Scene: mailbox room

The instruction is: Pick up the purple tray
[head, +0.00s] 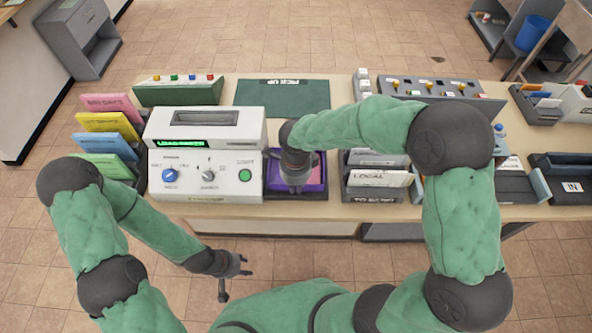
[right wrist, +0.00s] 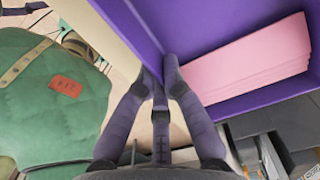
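The purple tray (head: 319,168) sits on the table, between the control machine and the letter sorter. It holds a stack of pink paper (right wrist: 262,62). My right gripper (head: 294,187) reaches down over the tray's left front part and hides much of it. In the right wrist view, the right gripper's fingers (right wrist: 160,77) close in on both sides of the purple tray's wall (right wrist: 205,22), with almost no gap between the tips. My left gripper (head: 238,279) hangs in front of the table with its fingers spread, empty and apart from the tray.
The control machine (head: 207,150) stands close left of the tray. The sorter with a LOCAL card (head: 369,179) stands close right. A green PICK UP mat (head: 283,97) lies behind the tray. Coloured folders (head: 107,124) stand at the far left, a black IN tray (head: 560,170) at the far right.

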